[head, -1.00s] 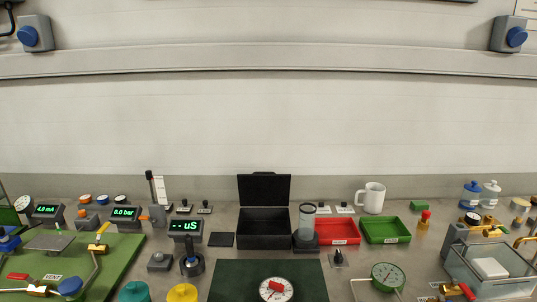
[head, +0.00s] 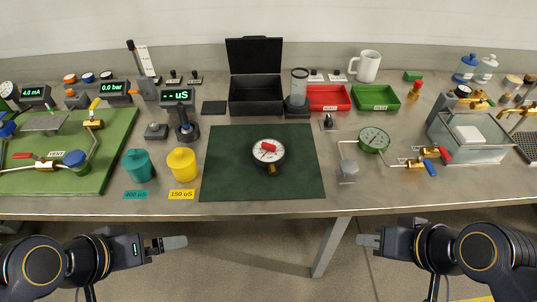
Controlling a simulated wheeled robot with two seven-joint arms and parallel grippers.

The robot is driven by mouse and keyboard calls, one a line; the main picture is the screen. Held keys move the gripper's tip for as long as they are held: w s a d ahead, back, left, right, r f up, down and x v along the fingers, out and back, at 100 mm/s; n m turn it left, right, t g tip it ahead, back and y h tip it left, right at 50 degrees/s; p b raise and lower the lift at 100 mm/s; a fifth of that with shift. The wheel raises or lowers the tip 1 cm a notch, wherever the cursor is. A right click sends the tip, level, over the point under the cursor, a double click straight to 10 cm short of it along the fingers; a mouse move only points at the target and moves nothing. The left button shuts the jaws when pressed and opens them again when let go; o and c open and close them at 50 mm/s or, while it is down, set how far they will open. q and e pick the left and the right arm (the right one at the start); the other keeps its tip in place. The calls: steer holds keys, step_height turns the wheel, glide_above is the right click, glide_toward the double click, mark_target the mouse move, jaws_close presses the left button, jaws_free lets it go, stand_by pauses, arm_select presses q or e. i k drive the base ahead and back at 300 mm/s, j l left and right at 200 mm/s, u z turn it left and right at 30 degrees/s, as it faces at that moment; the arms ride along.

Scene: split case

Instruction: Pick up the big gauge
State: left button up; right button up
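A round gauge (head: 268,152) with a white dial, a black rim, a red piece across its face and a brass fitting at its lower edge lies on the dark green mat (head: 225,180) in the middle of the table. I cannot tell for sure which one is called big. My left gripper (head: 175,242) and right gripper (head: 368,240) are in front of the table edge, away from both gauges. Nothing shows in either; their finger gap is not clear.
An open black case (head: 256,108) stands behind the mat, with a red tray (head: 328,108) and a green tray (head: 388,107) to its right. Teal (head: 137,166) and yellow (head: 182,164) jars stand left of the mat. A glass tank (head: 478,153) stands at the right.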

mark_target(264, 159)
steer(key=i+l+u, duration=0.1)
steer(key=l+u, duration=0.25)
steer(key=l, duration=0.15)
steer(key=l+u, duration=0.45)
steer(key=u, duration=0.85)
